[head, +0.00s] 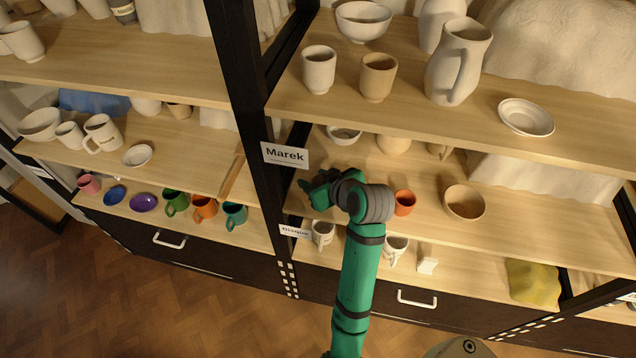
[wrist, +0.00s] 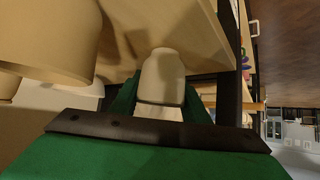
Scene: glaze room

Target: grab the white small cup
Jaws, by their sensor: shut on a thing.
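The small white cup (wrist: 162,75) is between the fingers of my gripper (wrist: 160,98) in the wrist view, pale and smooth. My gripper is shut on it, a finger on either side. In the head view my gripper (head: 318,190) is over the left end of the middle shelf, beside the black post. The held cup cannot be made out there. Whether the cup touches the shelf I cannot tell.
A black post (head: 243,110) with a "Marek" sign (head: 285,154) stands close left of my gripper. An orange cup (head: 404,203) and a tan bowl (head: 464,202) are to the right on this shelf. The upper shelf (head: 420,118) overhangs, bearing pottery. A large tan vessel (wrist: 50,38) is near in the wrist view.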

